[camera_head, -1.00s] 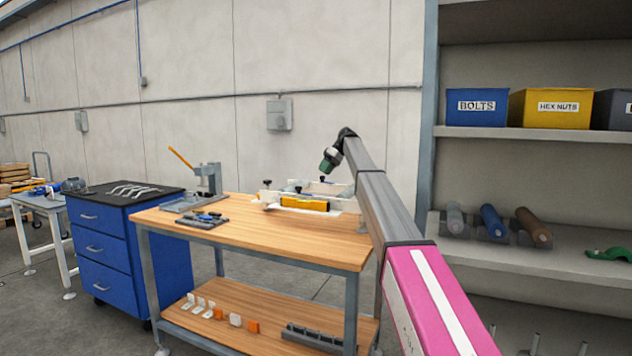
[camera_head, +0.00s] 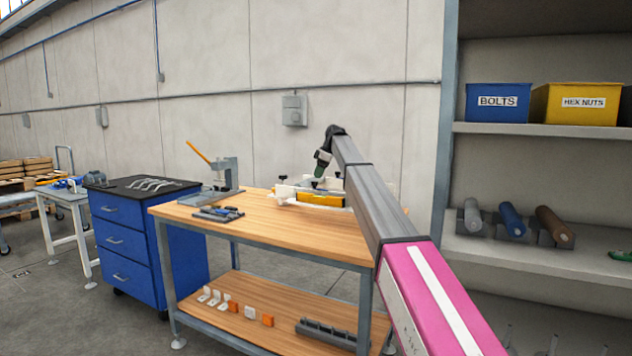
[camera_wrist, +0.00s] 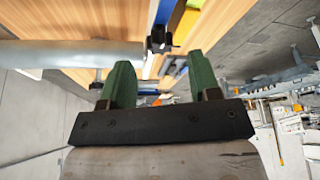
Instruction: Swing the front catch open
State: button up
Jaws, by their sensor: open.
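A white fixture (camera_head: 284,191) with a yellow front bar (camera_head: 320,199) and dark knobs sits at the back of the wooden bench. I cannot make out the front catch clearly in the head view. My gripper (camera_head: 321,168) is above the fixture and is small there. In the wrist view my gripper (camera_wrist: 166,84) shows two green fingers, apart, with nothing held between them. A dark knob (camera_wrist: 158,40) appears beyond the fingers, beside the fixture's yellow bar (camera_wrist: 178,22). The fingers look apart from the knob.
The bench top (camera_head: 270,222) is clear in front. A lever press (camera_head: 225,172) and a tool tray (camera_head: 218,213) stand on its left. A blue drawer cabinet (camera_head: 125,240) stands left of it. A shelf with a blue bolts bin (camera_head: 498,102) rises at right.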

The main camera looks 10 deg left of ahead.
jog(key=shift+x, duration=1.9)
jog(key=c, duration=0.9)
jog(key=shift+c, duration=0.2)
jog(key=shift+s+m, duration=0.1)
jog(key=shift+m, duration=0.2)
jog(key=m+t, duration=0.1)
jog(key=m, duration=0.3)
jog(key=shift+s+t, duration=0.15)
jog(key=shift+t, duration=0.25)
jog(key=m+t+h, duration=0.1)
jog(key=m, duration=0.4)
jog(key=shift+a, duration=0.1)
jog(key=shift+m+t+h, duration=0.3)
jog(key=shift+m, duration=0.1)
